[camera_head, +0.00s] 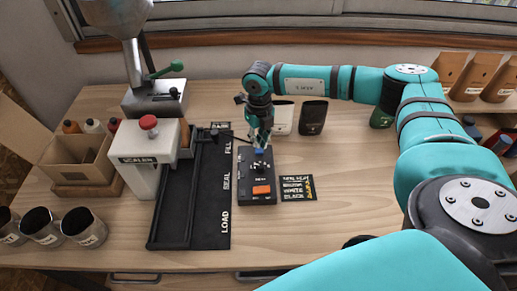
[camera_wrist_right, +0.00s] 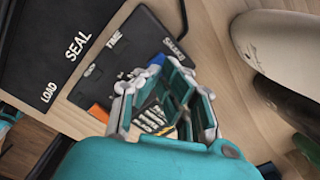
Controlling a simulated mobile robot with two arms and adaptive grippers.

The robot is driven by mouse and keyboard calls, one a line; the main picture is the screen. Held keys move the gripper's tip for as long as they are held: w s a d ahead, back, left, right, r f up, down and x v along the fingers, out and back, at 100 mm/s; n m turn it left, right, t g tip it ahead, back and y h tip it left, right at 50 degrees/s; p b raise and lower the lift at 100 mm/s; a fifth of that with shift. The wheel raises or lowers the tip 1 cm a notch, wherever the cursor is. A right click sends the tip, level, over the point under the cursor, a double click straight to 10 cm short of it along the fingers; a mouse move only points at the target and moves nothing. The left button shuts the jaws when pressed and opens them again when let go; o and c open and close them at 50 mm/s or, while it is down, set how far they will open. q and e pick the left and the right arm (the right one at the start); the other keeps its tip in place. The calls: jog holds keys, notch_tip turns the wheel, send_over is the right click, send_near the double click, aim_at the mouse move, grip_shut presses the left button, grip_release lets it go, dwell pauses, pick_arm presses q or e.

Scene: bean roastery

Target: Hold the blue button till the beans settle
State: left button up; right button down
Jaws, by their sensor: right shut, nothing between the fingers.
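A black control box (camera_head: 257,195) stands on the table just right of the black track. It carries a blue button (camera_head: 259,152) near its far end and an orange button (camera_head: 262,190) nearer the front. My right gripper (camera_head: 261,143) points down, shut and empty, with its fingertips right at the blue button; I cannot tell whether the button is pressed in. In the right wrist view the fingers (camera_wrist_right: 158,108) cover part of the box (camera_wrist_right: 120,62), and the orange button (camera_wrist_right: 98,112) shows beside them. No beans are visible. My left gripper is out of view.
A black track (camera_head: 212,205) marked LOAD, SEAL, FILL runs beside the box. A white sealer (camera_head: 145,165) with a red knob and a metal hopper (camera_head: 125,20) stand left. A card (camera_head: 298,188) lies right of the box. Pouches (camera_head: 312,117) stand behind. The right front table is partly hidden by my arm.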

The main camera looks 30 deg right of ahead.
aim_at(258, 151)
jog(key=shift+a, duration=0.25)
dwell(0.6)
jog(key=shift+f, duration=0.25)
jog(key=shift+f+b, duration=1.1)
jog(key=shift+f, duration=0.1)
dwell(1.9)
jog(key=shift+r+p, duration=2.05)
jog(key=shift+r, duration=1.1)
jog(key=shift+f, duration=0.1)
